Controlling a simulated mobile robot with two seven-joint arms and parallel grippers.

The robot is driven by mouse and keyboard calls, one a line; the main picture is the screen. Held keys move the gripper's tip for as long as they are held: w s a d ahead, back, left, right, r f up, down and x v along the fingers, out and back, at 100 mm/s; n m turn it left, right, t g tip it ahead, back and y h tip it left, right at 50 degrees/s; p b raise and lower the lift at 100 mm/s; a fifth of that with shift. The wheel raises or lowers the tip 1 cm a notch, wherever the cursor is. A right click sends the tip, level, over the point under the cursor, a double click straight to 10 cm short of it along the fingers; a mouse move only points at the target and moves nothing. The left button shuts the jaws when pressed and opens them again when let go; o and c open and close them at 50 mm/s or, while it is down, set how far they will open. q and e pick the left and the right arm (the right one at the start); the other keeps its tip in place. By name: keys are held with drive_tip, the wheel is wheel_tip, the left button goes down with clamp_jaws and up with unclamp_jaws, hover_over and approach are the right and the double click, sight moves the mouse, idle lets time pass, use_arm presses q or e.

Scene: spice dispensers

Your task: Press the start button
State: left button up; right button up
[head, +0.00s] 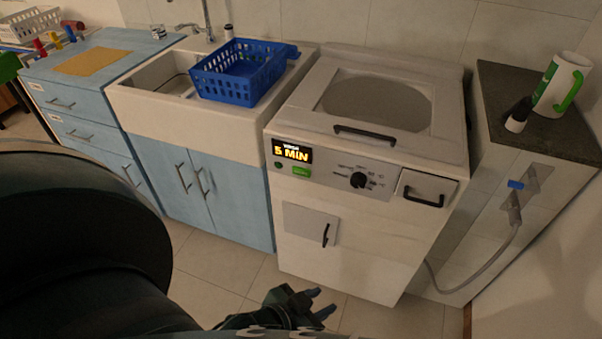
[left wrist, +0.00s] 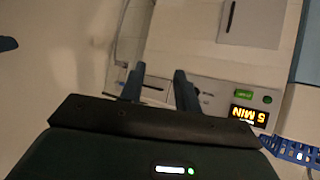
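The white washing machine (head: 350,240) stands at the centre of the head view. A green button (head: 301,171), likely the start button, sits below its lit "5 MIN" display (head: 292,153). In the left wrist view the button (left wrist: 243,94) and the display (left wrist: 248,117) appear upside down. My left gripper (head: 315,303) is low in front of the machine, below the button and apart from it. Its two fingers are spread and empty, and they also show in the left wrist view (left wrist: 159,88). My right gripper is not in view.
The panel also has a small green light (head: 278,166), a black knob (head: 358,180) and a drawer (head: 426,188). A blue basket (head: 235,88) rests on the sink to the left. Open floor lies in front.

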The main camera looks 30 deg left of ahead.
use_arm(q)
clamp_jaws()
drive_tip(key=shift+w, duration=0.1)
idle(1.1)
